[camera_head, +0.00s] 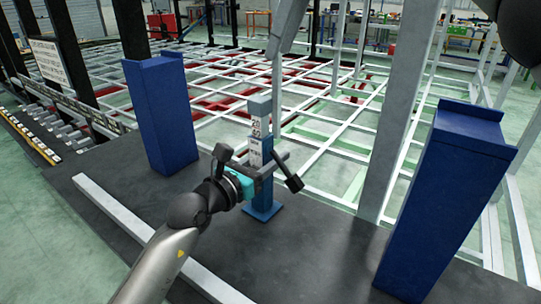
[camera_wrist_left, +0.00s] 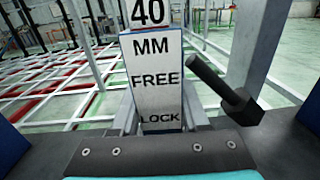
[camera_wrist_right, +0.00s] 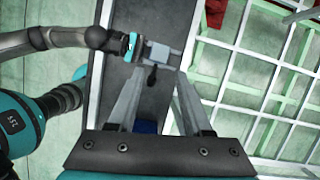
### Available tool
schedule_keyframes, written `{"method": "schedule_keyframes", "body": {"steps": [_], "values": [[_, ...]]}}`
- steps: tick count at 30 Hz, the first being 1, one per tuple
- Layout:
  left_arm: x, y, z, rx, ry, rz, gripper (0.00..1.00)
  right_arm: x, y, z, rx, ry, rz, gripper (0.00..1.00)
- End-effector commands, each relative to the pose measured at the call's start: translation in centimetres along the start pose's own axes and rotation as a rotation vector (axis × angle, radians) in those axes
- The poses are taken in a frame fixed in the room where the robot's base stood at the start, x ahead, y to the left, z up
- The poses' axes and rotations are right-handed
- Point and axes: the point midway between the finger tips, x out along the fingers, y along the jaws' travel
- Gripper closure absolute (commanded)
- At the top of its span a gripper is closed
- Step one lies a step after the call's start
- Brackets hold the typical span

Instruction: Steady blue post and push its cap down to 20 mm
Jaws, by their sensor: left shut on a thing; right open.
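The blue post (camera_head: 263,194) stands upright on the dark slab, its base on the slab. Its upper part carries white scale labels (camera_wrist_left: 155,80) reading 40, MM, FREE and LOCK in the left wrist view. The grey-blue cap (camera_head: 260,105) is at the top, with nothing touching it. My left gripper (camera_head: 268,167) is shut on the post at mid-height, with grey fingers on either side of it. My right gripper (camera_wrist_right: 161,72) is open and empty, its fingers spread over the slab in the right wrist view. Its height above the cap cannot be told.
Large blue pillars stand left (camera_head: 160,115) and right (camera_head: 445,200) on the slab (camera_head: 310,240). A grey upright (camera_head: 400,105) rises near the right pillar. The white lattice chassis frame (camera_head: 330,130) lies behind the post. A pale bar (camera_head: 125,220) lies across the slab's front.

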Motion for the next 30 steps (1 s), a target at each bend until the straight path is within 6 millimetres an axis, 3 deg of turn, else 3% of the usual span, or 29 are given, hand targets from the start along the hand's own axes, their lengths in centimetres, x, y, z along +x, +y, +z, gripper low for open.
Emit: {"method": "schedule_keyframes", "body": {"steps": [1, 8, 20, 30], "values": [[0.0, 0.0, -0.1, 0.0, 0.001, 0.0, 1.0, 0.0, 0.0, 0.0, 0.0, 0.0, 0.0, 0.49], [0.0, 0.0, -0.1, 0.0, 0.001, 0.0, 1.0, 0.3, 0.2, -0.2, 0.048, -0.007, -0.02, 0.23], [0.0, 0.0, -0.1, 0.0, 0.002, 0.0, 1.0, 1.1, 0.9, -0.7, 0.186, -0.042, -0.071, 0.22], [0.0, 0.0, -0.1, 0.0, 0.002, 0.0, 1.0, 5.2, 0.6, -0.6, 0.188, -0.04, -0.069, 0.22]]}}
